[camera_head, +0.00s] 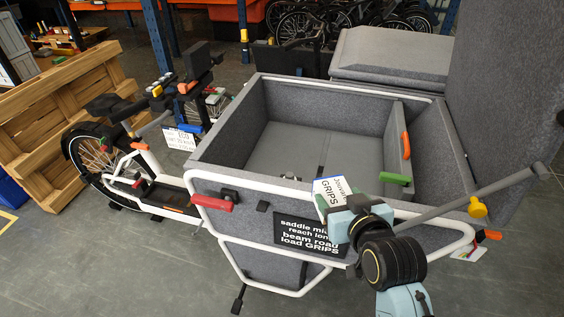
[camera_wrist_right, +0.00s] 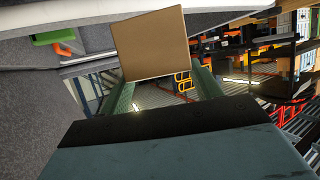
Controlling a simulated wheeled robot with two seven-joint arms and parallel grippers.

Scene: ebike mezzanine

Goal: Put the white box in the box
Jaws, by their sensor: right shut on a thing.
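In the right wrist view, a plain tan face of the white box (camera_wrist_right: 150,46) shows between the greenish fingers (camera_wrist_right: 165,88). In the head view the white box overlaps the front wall; I cannot tell its exact height above the rim. The cargo box is open on top, with a mostly bare grey floor. My left gripper is not in view.
A grey raised panel (camera_head: 515,95) stands at the right of the cargo box. A red handle (camera_head: 213,203) and a black text sign (camera_head: 305,233) are on the front. A green grip (camera_head: 395,178) is by the inner partition. A wooden pallet (camera_head: 75,120) leans at left.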

